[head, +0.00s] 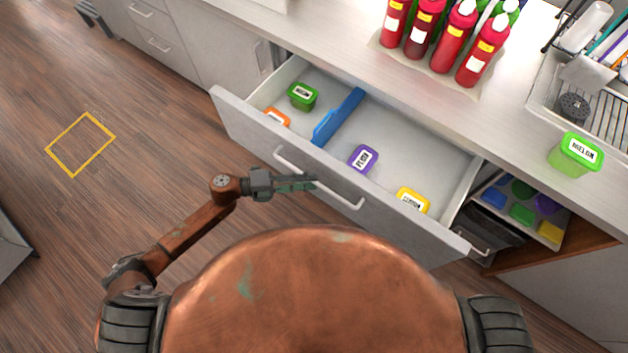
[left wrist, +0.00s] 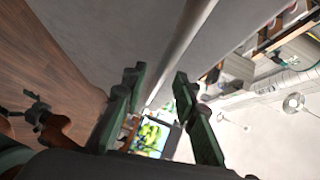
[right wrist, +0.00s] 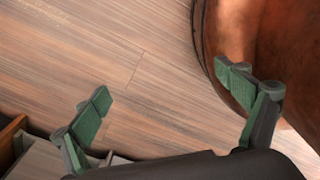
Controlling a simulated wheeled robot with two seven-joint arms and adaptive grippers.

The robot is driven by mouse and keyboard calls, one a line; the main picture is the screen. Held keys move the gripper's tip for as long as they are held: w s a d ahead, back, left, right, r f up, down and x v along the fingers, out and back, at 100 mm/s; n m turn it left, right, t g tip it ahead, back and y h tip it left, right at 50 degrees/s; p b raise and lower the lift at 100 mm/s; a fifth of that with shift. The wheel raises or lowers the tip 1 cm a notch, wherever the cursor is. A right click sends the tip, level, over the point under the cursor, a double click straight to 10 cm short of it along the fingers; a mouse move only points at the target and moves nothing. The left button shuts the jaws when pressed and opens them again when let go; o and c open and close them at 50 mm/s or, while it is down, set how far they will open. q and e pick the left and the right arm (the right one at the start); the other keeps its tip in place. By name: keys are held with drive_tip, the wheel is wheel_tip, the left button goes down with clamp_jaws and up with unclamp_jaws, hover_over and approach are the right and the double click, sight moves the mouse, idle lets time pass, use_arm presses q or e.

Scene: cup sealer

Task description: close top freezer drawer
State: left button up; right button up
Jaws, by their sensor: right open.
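The top drawer (head: 345,183) under the counter is pulled out in the head view. Its grey front has a pale bar handle (head: 335,190). My left gripper (head: 312,184) is at the handle, in front of the drawer face. In the left wrist view its fingers (left wrist: 157,82) are apart, with the handle bar (left wrist: 178,55) running between or just beyond the tips; contact cannot be told. My right gripper (right wrist: 165,85) is open and empty over the wooden floor in the right wrist view. It is hidden in the head view.
The drawer holds green (head: 303,96), orange (head: 277,118), purple (head: 363,158) and yellow (head: 412,199) tubs and a blue divider (head: 339,117). Red bottles (head: 454,38) and a green tub (head: 575,155) stand on the counter. An open compartment with coloured lids (head: 521,213) is at right. Floor at left is clear.

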use_arm(q)
drive_tip(key=shift+w+d+f, duration=0.15)
drive_tip(key=shift+d, duration=0.85)
clamp_jaws()
